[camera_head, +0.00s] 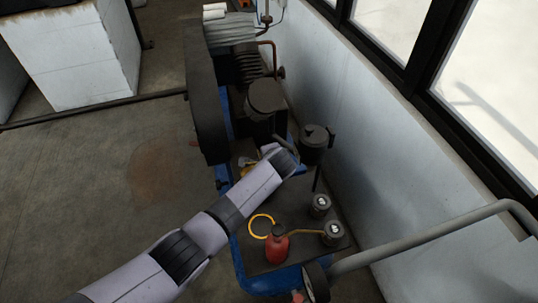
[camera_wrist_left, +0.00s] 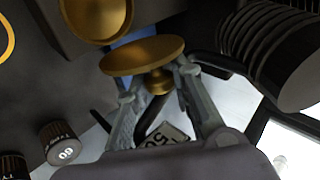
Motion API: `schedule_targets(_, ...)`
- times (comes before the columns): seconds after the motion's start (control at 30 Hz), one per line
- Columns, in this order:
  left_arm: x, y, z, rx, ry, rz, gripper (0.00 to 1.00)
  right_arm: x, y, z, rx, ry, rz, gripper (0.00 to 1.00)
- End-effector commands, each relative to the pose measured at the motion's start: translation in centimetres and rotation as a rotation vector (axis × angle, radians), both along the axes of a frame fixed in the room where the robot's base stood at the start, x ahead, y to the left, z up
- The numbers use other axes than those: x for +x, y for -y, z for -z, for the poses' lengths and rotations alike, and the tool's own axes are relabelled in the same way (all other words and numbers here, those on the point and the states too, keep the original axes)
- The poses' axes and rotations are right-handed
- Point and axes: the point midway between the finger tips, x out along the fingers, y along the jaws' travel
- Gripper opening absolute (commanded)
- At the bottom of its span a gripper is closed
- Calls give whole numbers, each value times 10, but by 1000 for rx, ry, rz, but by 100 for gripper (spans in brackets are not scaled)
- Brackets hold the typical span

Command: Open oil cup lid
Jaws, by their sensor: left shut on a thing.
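The brass oil cup (camera_wrist_left: 97,22) is at the top of the left wrist view, its hollow inside visible. Its round brass lid (camera_wrist_left: 140,55) is off the cup's mouth and tilted beside the rim; I cannot tell whether a hinge joins them. My left gripper (camera_wrist_left: 157,84) is shut on the small knob under the lid, one finger on each side. In the head view a small yellow-brass part (camera_head: 243,162) shows just left of my left wrist, which hides most of this spot and the fingers. My right gripper is not in view.
A red oil can (camera_head: 277,245), a yellow ring (camera_head: 261,226) and two dark knob-topped cylinders (camera_head: 320,205) stand on the machine's dark deck. A black flywheel guard (camera_head: 205,105) rises to the left of the cup. A grey rail (camera_head: 430,235) crosses the lower right. The floor at left is clear.

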Motion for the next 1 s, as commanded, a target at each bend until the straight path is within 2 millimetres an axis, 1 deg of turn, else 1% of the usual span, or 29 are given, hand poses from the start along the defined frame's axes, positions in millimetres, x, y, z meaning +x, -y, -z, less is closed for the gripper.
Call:
schedule_targets(0.17, 0, 0, 1, 0, -1, -1, 0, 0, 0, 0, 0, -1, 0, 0)
schedule_targets(0.2, 0, 0, 1, -1, -1, -1, 22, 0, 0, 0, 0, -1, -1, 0)
schedule_targets(0.5, 0, 0, 0, -1, -1, -1, 41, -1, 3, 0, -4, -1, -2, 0)
schedule_targets(0.83, -1, 0, -1, -2, 1, 1, 41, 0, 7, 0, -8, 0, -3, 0)
schedule_targets(1.0, -8, 2, -8, -4, 2, 1, 41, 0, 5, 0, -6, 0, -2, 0)
